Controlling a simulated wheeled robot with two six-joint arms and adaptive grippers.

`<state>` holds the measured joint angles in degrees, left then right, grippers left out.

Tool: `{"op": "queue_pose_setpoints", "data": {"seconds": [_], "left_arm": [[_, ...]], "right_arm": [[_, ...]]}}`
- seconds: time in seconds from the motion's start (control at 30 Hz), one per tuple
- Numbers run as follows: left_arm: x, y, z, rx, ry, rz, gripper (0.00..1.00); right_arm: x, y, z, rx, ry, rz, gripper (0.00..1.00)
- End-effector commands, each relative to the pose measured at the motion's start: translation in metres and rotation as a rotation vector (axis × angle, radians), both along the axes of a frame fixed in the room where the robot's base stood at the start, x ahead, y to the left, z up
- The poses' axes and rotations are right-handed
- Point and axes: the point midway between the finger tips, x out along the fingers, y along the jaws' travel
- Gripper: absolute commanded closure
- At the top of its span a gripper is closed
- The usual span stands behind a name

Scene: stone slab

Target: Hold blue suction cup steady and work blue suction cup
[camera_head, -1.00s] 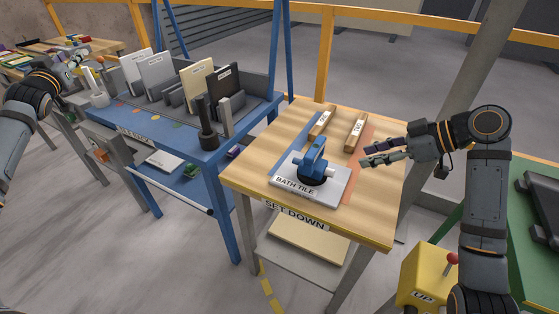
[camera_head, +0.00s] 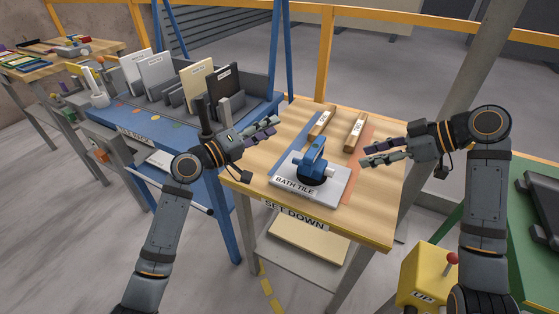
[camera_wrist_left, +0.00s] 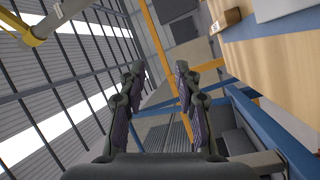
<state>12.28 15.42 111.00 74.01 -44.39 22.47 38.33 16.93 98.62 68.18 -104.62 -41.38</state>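The blue suction cup (camera_head: 314,163) stands on the pale slab labelled BATH TILE (camera_head: 333,189), on the wooden SET DOWN table. My left gripper (camera_head: 270,128) is above the table's left edge, up and to the left of the cup and apart from it. In the left wrist view its two fingers (camera_wrist_left: 157,75) stand apart with nothing between them. My right gripper (camera_head: 366,155) is to the right of the cup, pointing at it and not touching it. Its fingers look parted and empty.
Two wooden blocks (camera_head: 322,123) (camera_head: 355,133) lie behind the slab. On the left, a blue rack table (camera_head: 130,118) holds several upright slabs. A yellow UP control box (camera_head: 425,278) stands at the lower right. The SET DOWN table (camera_head: 372,222) is bare at its front right.

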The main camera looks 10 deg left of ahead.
Motion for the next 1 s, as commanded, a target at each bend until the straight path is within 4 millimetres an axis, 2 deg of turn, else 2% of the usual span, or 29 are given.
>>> {"op": "queue_pose_setpoints", "data": {"seconds": [0.03, 0.13, 0.23, 0.37, 0.57, 1.0], "left_arm": [[-0.014, -0.011, -0.016, -0.056, 0.082, -0.054, 0.67], [-0.038, -0.029, -0.037, -0.152, 0.22, -0.149, 0.67], [-0.054, -0.039, -0.048, -0.208, 0.302, -0.204, 0.67], [-0.061, -0.043, -0.052, -0.231, 0.338, -0.227, 0.67], [-0.054, -0.05, -0.051, -0.235, 0.335, -0.225, 0.67], [-0.007, -0.116, -0.051, -0.231, 0.335, -0.225, 0.67]], "right_arm": [[0.0, 0.0, 0.0, 0.0, 0.0, 0.0, 0.62], [0.0, 0.0, 0.0, 0.0, 0.0, 0.0, 0.62], [0.0, 0.0, 0.0, 0.0, 0.0, 0.0, 0.62], [0.0, 0.0, 0.0, 0.0, 0.0, 0.0, 0.62], [0.0, 0.0, 0.0, 0.0, 0.0, 0.0, 0.62], [0.0, 0.0, 0.0, 0.0, 0.0, 0.0, 0.62]]}}
